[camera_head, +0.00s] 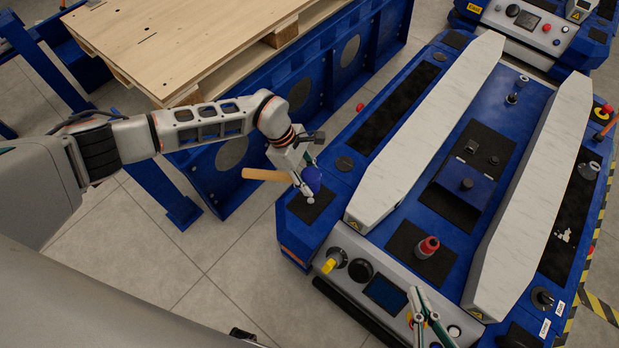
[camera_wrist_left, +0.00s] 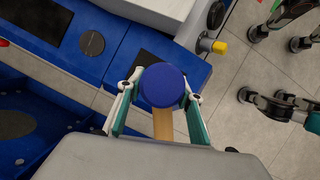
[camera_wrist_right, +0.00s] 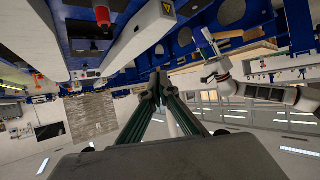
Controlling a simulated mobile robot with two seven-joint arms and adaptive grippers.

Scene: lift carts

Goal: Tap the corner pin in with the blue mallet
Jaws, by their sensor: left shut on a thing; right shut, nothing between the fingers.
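My left gripper (camera_head: 306,178) is shut on the blue mallet, near its head, above the near-left corner of the blue lift cart. The mallet's wooden handle (camera_head: 265,174) points left; its round blue head (camera_head: 312,179) also shows between the fingers in the left wrist view (camera_wrist_left: 163,85). My right gripper (camera_head: 428,312) is shut and empty above the cart's front panel; its tips meet in the right wrist view (camera_wrist_right: 157,88). A red-topped pin (camera_head: 428,246) stands upright between the cart's pale rails. A small metal pin (camera_head: 515,90) stands farther back. I cannot tell which is the corner pin.
The blue cart (camera_head: 345,190) has two raised pale rails (camera_head: 430,130), a yellow knob (camera_head: 329,265) and a dark screen (camera_head: 385,293). A wooden pallet (camera_head: 180,40) lies on a blue frame at back left. Another cart (camera_head: 540,25) stands behind. Tiled floor is clear at left.

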